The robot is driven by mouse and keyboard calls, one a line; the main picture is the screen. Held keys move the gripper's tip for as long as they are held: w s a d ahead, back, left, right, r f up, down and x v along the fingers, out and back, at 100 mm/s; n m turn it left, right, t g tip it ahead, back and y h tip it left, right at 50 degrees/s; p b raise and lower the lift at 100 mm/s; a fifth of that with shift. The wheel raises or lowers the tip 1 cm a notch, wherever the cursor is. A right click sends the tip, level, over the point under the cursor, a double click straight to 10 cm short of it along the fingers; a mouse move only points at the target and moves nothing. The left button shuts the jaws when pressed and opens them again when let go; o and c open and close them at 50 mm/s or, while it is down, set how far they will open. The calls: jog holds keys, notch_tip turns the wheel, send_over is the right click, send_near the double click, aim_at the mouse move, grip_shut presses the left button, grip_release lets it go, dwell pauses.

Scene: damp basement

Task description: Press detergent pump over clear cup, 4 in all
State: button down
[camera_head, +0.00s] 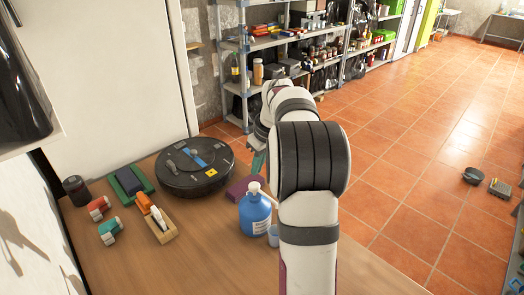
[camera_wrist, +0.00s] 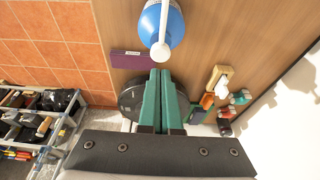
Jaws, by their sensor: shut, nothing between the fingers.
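The detergent bottle (camera_head: 255,215) is blue with a white pump (camera_head: 254,188) on top. In the head view my arm mostly hides the gripper (camera_head: 258,163).
A round black disc (camera_head: 195,167) and a purple block (camera_head: 241,187) lie behind the bottle. A wooden holder (camera_head: 160,229), red and teal pieces and a dark jar (camera_head: 76,190) stand left. Shelves (camera_head: 290,50) stand behind. The table's front left is clear.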

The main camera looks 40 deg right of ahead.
jog(key=v, duration=0.7)
jog(key=shift+r, duration=0.35)
jog(key=shift+s, duration=0.1)
jog(key=s+a+m+g+y, duration=0.1)
jog(key=s+a+m, duration=0.15)
jog(key=a, duration=1.25)
jog(key=s+a+f+m+g, duration=0.1)
jog(key=s+a+f, duration=0.3)
jog(key=s+a, duration=0.5)
jog(key=s+a+f+m+g, duration=0.1)
jog(key=s+a+f, duration=0.3)
jog(key=s+a, duration=0.5)
jog(key=s+m, duration=0.1)
jog(key=s, duration=0.3)
jog(key=shift+a+f+g+y, duration=0.2)
jog(key=shift+f+g+y, duration=0.1)
jog(key=shift+y, duration=0.1)
